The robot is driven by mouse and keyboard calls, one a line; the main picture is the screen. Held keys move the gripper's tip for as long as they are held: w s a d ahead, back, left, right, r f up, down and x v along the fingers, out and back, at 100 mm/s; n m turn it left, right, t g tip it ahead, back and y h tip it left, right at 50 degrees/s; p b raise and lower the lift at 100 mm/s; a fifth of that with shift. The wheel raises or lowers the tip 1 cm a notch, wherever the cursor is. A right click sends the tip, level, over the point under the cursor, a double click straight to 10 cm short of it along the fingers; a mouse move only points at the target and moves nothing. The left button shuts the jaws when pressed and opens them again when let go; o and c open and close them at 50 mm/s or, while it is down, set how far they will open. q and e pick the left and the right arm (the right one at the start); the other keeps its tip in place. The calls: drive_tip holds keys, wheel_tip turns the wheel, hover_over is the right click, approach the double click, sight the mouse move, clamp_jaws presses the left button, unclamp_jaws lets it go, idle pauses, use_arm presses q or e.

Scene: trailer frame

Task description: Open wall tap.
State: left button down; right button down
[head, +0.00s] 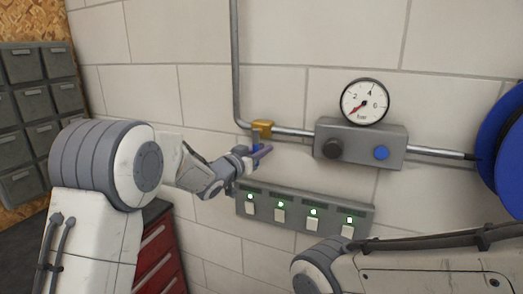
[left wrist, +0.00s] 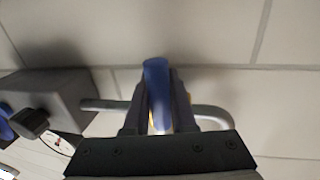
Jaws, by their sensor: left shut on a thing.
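The wall tap is a brass valve body (head: 262,128) on a grey metal pipe, with a blue lever handle (head: 263,153) just below it in the head view. My left gripper (head: 256,156) is at the handle, its fingers pointing at the wall. In the left wrist view the blue handle (left wrist: 157,82) stands between the two dark fingers, and my left gripper (left wrist: 158,108) is shut on it. The fingers and handle hide most of the brass body there. My right arm shows at the lower right of the head view, but its gripper is out of view.
A grey box (head: 360,145) with a dark knob, a blue knob and a pressure gauge (head: 365,101) sits right of the tap. A switch panel (head: 300,212) with green lights is below. A blue reel (head: 505,140) is at the far right, grey bins (head: 38,110) at the left.

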use_arm(q)
drive_tip(key=shift+s+d+r+n+t+b, duration=0.25)
drive_tip(key=shift+d+n+b, duration=0.25)
drive_tip(key=shift+n, duration=0.75)
drive_tip(key=shift+s+d+r+n+t+b, duration=0.2)
drive_tip(key=shift+d+n+b, duration=0.3)
drive_tip(key=shift+n, duration=0.7)
drive_tip(key=shift+s+d+r+n+t+b, duration=0.2)
drive_tip(key=shift+d+n+b, duration=0.25)
drive_tip(key=shift+n, duration=0.8)
drive_tip(key=shift+r, duration=0.1)
drive_tip(key=c, duration=0.7)
unclamp_jaws()
drive_tip(key=shift+c, duration=0.2)
